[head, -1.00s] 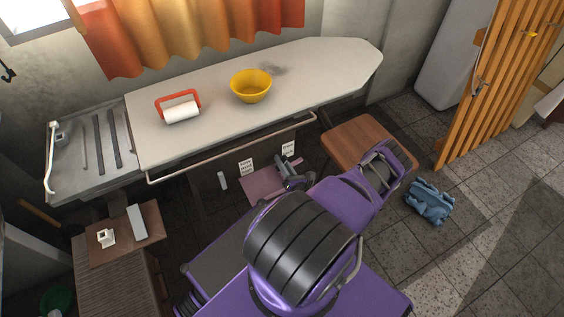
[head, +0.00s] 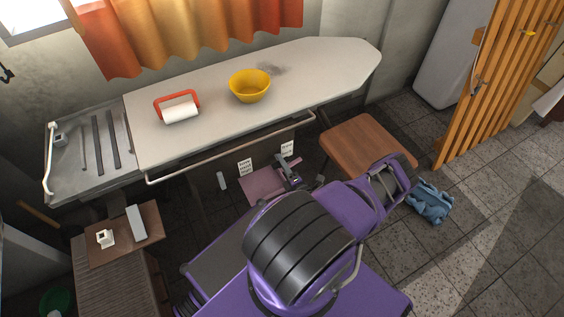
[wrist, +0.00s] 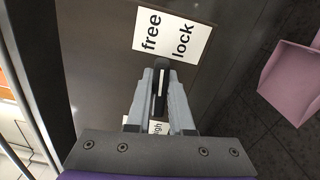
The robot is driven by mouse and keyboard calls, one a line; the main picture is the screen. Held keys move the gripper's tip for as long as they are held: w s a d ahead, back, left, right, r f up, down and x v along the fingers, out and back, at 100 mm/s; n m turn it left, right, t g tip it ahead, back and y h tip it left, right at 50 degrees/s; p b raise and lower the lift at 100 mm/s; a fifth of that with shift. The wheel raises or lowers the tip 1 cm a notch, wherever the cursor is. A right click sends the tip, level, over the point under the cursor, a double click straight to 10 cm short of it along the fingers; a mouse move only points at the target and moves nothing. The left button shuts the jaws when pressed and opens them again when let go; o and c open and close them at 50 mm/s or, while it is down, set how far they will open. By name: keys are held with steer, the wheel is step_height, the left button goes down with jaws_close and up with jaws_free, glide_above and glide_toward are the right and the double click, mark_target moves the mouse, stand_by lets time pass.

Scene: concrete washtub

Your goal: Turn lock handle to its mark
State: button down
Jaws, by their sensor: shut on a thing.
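The lock handle (wrist: 161,88) is a small dark lever with a pale stripe, on the dark panel (wrist: 105,50) under the long white counter. In the wrist view it stands between the fingers of my gripper (wrist: 161,80), which is shut on it. The stripe runs up the picture toward a white label (wrist: 172,35) reading "free" and "lock"; I cannot tell exactly which word it lines up with. A second label (wrist: 157,127) is mostly hidden behind the fingers. In the head view my gripper (head: 283,162) is at the panel, and the handle is hidden.
A pink open container (wrist: 292,82) is close by on the right in the wrist view. A rail (head: 230,148) runs along the counter's front, above my gripper.

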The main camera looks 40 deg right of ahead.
steer(key=shift+m, duration=0.8)
steer(key=c, duration=0.8)
jaws_free()
